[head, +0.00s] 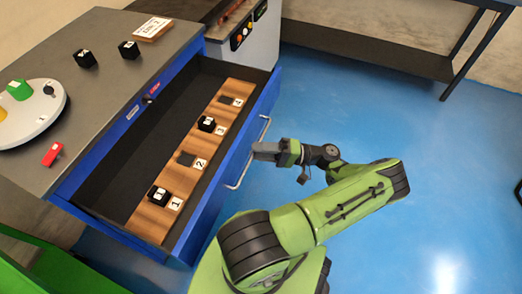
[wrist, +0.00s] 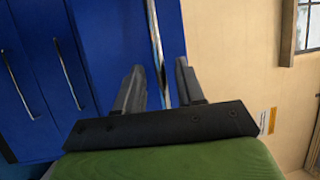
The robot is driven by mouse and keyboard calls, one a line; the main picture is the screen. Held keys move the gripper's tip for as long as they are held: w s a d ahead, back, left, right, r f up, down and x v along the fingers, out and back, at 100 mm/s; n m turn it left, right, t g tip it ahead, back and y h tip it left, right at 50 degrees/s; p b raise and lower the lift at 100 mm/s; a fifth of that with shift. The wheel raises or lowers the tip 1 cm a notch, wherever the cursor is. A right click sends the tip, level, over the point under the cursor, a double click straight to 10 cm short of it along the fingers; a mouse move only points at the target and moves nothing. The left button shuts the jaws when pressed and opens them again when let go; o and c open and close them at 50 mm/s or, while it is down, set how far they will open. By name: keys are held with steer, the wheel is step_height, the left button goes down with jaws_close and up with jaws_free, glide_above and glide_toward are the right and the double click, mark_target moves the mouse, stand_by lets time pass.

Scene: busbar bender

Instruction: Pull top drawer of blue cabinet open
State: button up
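The blue cabinet (head: 105,150) has its top drawer (head: 215,208) pulled well out, with its inside in plain view. The drawer's silver handle (head: 240,180) runs along the front panel. My gripper (head: 262,151) is at the handle in the head view. In the wrist view, my gripper (wrist: 160,85) has its two dark fingers apart. The handle bar (wrist: 157,45) passes between them with gaps visible on both sides, so it does not look clamped.
A wooden board (head: 190,159) in the drawer has numbered places and black blocks. The cabinet top holds two black blocks, a sign (head: 153,27), a round white plate (head: 25,118) and a red piece (head: 52,154). Blue floor (head: 400,130) is clear on the right; a dark bench (head: 370,50) stands behind.

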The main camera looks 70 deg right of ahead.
steer(key=b+v, duration=0.2)
steer(key=v, duration=1.3)
steer(key=shift+s+b, duration=0.35)
steer(key=shift+d, duration=0.1)
